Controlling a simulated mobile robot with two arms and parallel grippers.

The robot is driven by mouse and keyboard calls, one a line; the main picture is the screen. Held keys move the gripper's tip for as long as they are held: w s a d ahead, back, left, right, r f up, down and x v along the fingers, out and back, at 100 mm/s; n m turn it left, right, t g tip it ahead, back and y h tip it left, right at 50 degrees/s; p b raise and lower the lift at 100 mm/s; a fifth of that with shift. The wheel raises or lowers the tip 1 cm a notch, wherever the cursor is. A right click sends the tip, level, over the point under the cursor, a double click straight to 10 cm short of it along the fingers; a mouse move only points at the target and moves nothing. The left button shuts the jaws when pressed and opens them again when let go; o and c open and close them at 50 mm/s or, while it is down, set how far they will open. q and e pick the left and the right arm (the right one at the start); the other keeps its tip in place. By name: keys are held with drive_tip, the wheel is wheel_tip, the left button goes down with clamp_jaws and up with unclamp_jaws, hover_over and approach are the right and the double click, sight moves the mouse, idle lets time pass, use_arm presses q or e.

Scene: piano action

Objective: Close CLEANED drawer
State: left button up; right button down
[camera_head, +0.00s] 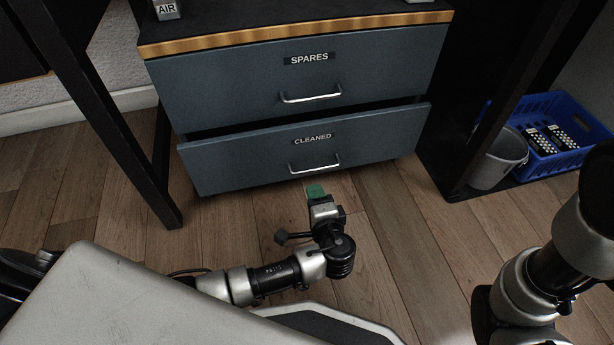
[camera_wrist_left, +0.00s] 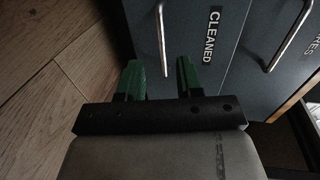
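The CLEANED drawer (camera_head: 250,157) is the lower blue-grey drawer of the cabinet. It stands out a little, with a dark gap above its front. Its metal handle (camera_head: 314,163) is a horizontal bar below the label. My left gripper (camera_head: 315,190) is just in front of and below this handle, apart from it as far as I can see. In the left wrist view its green fingers (camera_wrist_left: 160,80) are spread with nothing between them, and the CLEANED handle (camera_wrist_left: 162,38) lies beyond them. My right arm shows at the right edge of the head view, but its gripper is out of view.
The SPARES drawer (camera_head: 380,75) above looks shut. A grey bucket (camera_head: 497,162) and a blue crate (camera_head: 555,155) with dark and white parts stand at the right. A black table leg (camera_head: 120,140) stands left of the cabinet.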

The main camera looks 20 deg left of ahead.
sight(305, 172)
use_arm(q)
drive_tip(key=b+x, duration=0.6)
drive_tip(key=x, duration=0.4)
drive_tip(key=shift+w+a, duration=0.1)
drive_tip(key=shift+w, duration=0.1)
clamp_jaws()
